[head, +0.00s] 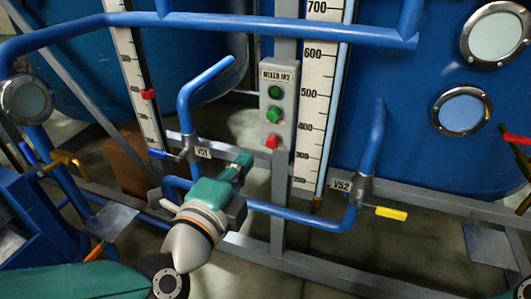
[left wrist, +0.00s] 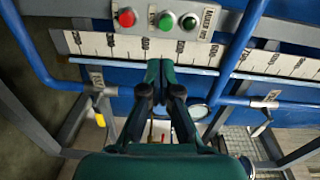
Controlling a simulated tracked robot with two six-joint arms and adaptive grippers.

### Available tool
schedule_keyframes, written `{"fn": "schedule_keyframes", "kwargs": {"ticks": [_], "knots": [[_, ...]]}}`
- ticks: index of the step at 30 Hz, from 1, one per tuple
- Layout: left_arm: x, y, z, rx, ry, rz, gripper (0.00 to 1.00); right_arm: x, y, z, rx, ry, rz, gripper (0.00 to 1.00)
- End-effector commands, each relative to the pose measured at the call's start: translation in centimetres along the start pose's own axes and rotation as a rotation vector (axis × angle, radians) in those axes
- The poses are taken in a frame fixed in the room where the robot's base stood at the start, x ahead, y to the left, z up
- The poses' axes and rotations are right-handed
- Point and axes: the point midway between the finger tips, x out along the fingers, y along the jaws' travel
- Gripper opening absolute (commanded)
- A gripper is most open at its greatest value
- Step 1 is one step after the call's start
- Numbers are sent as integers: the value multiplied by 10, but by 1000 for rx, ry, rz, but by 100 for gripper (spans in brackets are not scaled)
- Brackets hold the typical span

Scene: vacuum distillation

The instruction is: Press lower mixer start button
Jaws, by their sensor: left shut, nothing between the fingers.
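A grey control box (head: 278,104) labelled as a mixer, apparently number 2, is on a grey post. From top to bottom it carries a dark green round element (head: 275,92), a brighter green button (head: 274,114) and a red button (head: 272,141). My left gripper (head: 243,160) is shut and empty, below and left of the box, apart from it. In the left wrist view the shut fingertips (left wrist: 160,66) are below the box, whose red button (left wrist: 126,18), green button (left wrist: 165,20) and dark green element (left wrist: 189,21) run left to right. My right gripper is not in view.
A white level scale (head: 313,90) stands right of the box, and another (head: 136,80) stands left. Blue pipes (head: 205,75) with valves surround the post; a yellow valve handle (head: 391,213) is at right. Large blue tanks (head: 400,85) stand behind.

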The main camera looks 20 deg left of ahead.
Motion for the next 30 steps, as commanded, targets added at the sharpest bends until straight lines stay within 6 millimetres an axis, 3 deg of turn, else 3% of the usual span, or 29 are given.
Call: {"fn": "schedule_keyframes", "kwargs": {"ticks": [3, 17, 23, 30], "knots": [[-7, -1, 4, 41, -8, -33, 0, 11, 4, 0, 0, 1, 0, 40], [-6, -5, 5, 53, -12, -35, 0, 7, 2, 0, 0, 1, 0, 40], [8, -8, 6, 57, -18, -31, 0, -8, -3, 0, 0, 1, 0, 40], [39, -10, 6, 55, -16, -28, 0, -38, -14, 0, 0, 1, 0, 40]]}}
